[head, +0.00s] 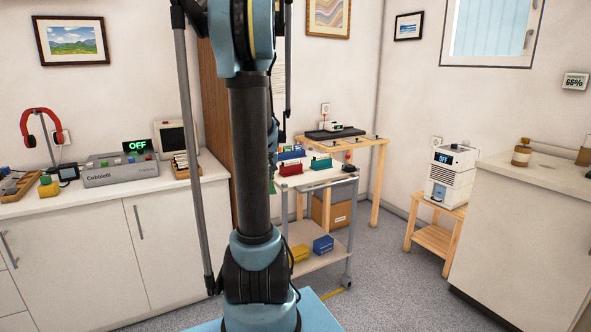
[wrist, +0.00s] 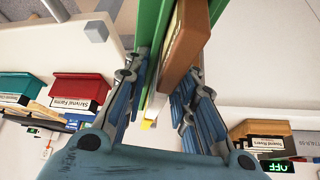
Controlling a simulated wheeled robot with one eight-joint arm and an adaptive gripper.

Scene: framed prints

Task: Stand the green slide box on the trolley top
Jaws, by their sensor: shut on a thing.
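The green slide box (wrist: 150,30) is between my gripper's fingers in the wrist view, with brown and cream parts showing along it. My gripper (wrist: 160,110) is shut on it; in the head view my own arm hides the gripper and most of what it holds. The trolley (head: 345,180) stands beyond my arm in the head view. Its pale top also shows at left in the wrist view (wrist: 40,50). A red box (head: 290,169) and a teal-green box (head: 320,163) stand on the top, with blue items behind them.
The trolley's lower shelf holds a yellow box (head: 300,253) and a blue box (head: 322,244). A wooden table (head: 365,142) stands behind the trolley. The left counter (head: 100,205) carries devices and red headphones (head: 40,125). Open floor (head: 395,275) lies right of the trolley.

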